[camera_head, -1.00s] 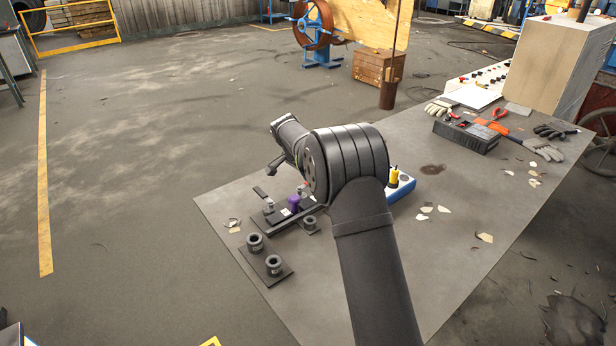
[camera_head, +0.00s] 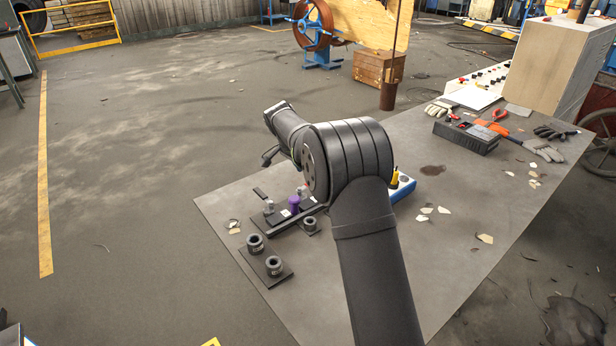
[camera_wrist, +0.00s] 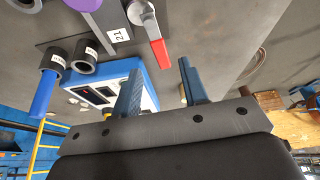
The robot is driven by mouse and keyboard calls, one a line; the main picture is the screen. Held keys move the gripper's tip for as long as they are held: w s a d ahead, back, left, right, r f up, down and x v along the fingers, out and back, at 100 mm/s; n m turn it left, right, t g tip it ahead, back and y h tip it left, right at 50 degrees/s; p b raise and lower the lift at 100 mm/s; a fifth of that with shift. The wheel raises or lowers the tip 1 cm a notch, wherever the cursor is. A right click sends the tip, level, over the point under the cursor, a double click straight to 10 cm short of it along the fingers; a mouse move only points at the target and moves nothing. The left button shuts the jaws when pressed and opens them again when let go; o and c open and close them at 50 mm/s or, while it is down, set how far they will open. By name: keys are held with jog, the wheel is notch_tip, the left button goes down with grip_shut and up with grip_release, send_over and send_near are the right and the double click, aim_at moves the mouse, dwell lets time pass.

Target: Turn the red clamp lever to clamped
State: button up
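The red clamp lever (camera_wrist: 160,52) shows in the wrist view, jutting from a grey threaded part beside a dark plate labelled 21. It points down in that picture. My gripper (camera_wrist: 162,88) is open, with its two blue-grey fingers apart and nothing between them. The lever's end lies above the gap between the fingertips in the picture and looks apart from them.
A blue-and-white box (camera_wrist: 103,92) is close behind the fingers; it shows beside my arm in the head view (camera_head: 402,188). Dark sockets (camera_head: 255,243) stand on a small plate at the table's near left. A toolbox (camera_head: 466,136) and gloves lie far right. The table's middle right is mostly clear.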

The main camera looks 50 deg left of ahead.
jog(key=v, duration=1.3)
jog(key=shift+f, duration=0.1)
jog(key=x, duration=1.7)
jog(key=shift+w+f, duration=0.1)
jog(key=shift+f, duration=0.05)
jog(key=shift+w+f, duration=0.1)
jog(key=shift+f, duration=0.1)
jog(key=shift+a+r+n+y, duration=0.2)
jog(key=shift+r+n+y, duration=0.1)
jog(key=shift+n, duration=0.3)
jog(key=shift+a+n, duration=0.25)
jog(key=shift+n, duration=0.35)
dwell(0.5)
jog(key=shift+o, duration=0.3)
